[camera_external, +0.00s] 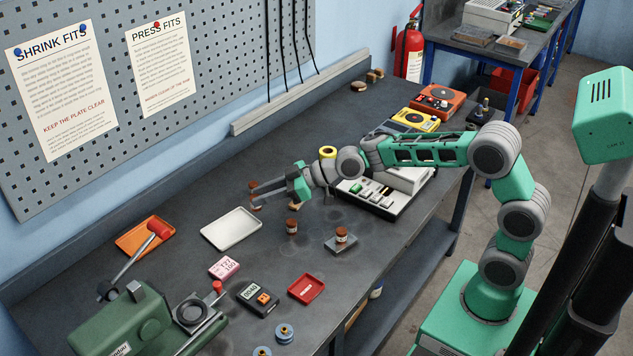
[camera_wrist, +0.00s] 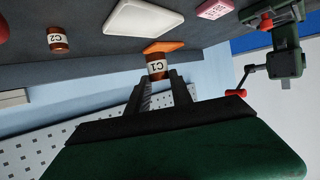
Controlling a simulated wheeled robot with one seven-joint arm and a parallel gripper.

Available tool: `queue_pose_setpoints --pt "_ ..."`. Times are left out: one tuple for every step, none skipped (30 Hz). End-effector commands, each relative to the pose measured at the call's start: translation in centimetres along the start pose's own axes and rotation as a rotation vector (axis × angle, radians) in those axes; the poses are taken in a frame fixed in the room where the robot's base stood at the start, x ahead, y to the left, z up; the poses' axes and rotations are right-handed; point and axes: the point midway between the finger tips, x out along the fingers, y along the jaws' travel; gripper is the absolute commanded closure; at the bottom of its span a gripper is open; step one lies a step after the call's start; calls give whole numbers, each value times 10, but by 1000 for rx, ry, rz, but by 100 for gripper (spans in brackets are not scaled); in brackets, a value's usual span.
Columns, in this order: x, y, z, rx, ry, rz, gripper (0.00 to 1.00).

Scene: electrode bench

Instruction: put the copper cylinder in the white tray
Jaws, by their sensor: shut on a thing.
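A copper cylinder labelled C1 (camera_wrist: 156,66) is between the fingertips of my gripper (camera_wrist: 160,82), which is shut on it. In the external view my gripper (camera_external: 262,190) holds this cylinder (camera_external: 256,203) beyond the white tray's far right corner, not over the tray. The white tray (camera_external: 231,229) lies empty on the bench and also shows in the wrist view (camera_wrist: 143,17). A second copper cylinder (camera_external: 292,227), labelled C2 in the wrist view (camera_wrist: 58,39), stands right of the tray. A third (camera_external: 341,235) stands on a grey block.
A pink label block (camera_external: 224,267), a dark meter (camera_external: 258,297) and a red tray (camera_external: 307,289) lie in front. A green machine (camera_external: 124,325) stands front left.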

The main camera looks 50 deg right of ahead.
Motion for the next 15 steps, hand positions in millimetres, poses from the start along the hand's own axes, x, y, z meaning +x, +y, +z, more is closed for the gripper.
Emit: queue_pose_setpoints --pt "14 3 11 4 -7 -3 100" --pt "21 5 16 5 -7 -3 100" --pt "30 8 20 5 -5 -3 100" --pt "35 9 24 4 -5 -3 100" --pt "40 11 26 3 -4 -2 100" --pt "45 13 28 2 -2 -1 100" --pt "47 14 30 2 -2 -1 100" --pt "50 15 31 2 -2 -1 100" --pt "53 16 33 2 -1 -1 100" --pt "56 16 36 2 -3 -1 100" --pt "60 17 39 3 -4 -1 100" --pt "62 17 46 4 -3 -1 100" --pt "64 17 52 5 -4 -1 100" --pt "66 17 57 4 -5 -1 100" --pt "67 17 61 3 -2 0 100"
